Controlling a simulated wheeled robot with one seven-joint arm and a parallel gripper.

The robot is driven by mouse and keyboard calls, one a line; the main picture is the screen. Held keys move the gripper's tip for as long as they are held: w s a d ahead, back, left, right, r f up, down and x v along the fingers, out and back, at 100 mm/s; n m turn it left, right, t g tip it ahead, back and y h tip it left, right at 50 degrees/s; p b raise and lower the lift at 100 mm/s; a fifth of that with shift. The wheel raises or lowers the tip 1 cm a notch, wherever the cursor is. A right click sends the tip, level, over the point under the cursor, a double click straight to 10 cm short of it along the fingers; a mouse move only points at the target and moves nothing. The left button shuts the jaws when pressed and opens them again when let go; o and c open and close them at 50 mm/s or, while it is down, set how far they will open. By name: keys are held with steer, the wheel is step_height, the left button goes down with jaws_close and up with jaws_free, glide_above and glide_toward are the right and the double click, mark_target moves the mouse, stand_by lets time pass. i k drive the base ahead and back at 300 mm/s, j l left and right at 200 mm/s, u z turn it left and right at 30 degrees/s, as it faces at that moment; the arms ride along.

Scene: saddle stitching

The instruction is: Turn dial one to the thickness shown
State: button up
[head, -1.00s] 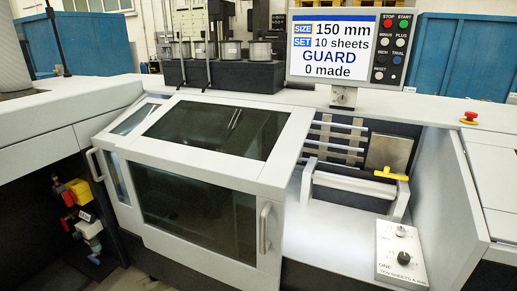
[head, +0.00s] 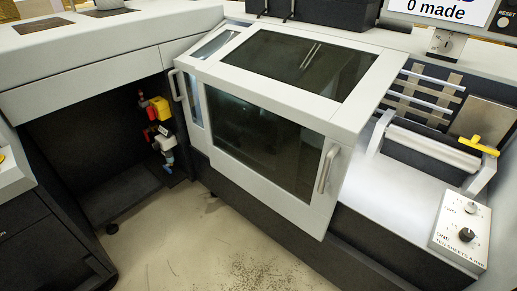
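A pale dial box (head: 445,250) stands at the right on the machine's light ledge. Its black dial (head: 466,235) sits beside the label ONE, with small marks around it too small to read. A smaller light knob (head: 471,208) sits farther back on the same box. The display (head: 440,10) is cut off at the top edge; only "0 made" reads clearly. My gripper is not in view.
A closed guard with dark windows (head: 265,125) and a grey handle (head: 327,168) fills the middle. A yellow-handled part (head: 478,145) and rollers lie behind the dial box. A dark open bay (head: 110,140) is at left. Bare floor (head: 215,240) shows in front.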

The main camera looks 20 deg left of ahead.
mark_target(466, 234)
steer(key=z, duration=3.1)
steer(key=i+j+u, duration=0.1)
steer(key=i+j, duration=0.15)
steer(key=j, duration=0.2)
steer(key=i+j, duration=0.3)
steer(key=j, duration=0.2)
steer(key=i+j+u, duration=0.15)
steer(key=i+j, duration=0.15)
steer(key=j, duration=0.15)
steer(key=u, duration=2)
steer(key=k+j+u, duration=0.1)
steer(key=u, duration=1.4)
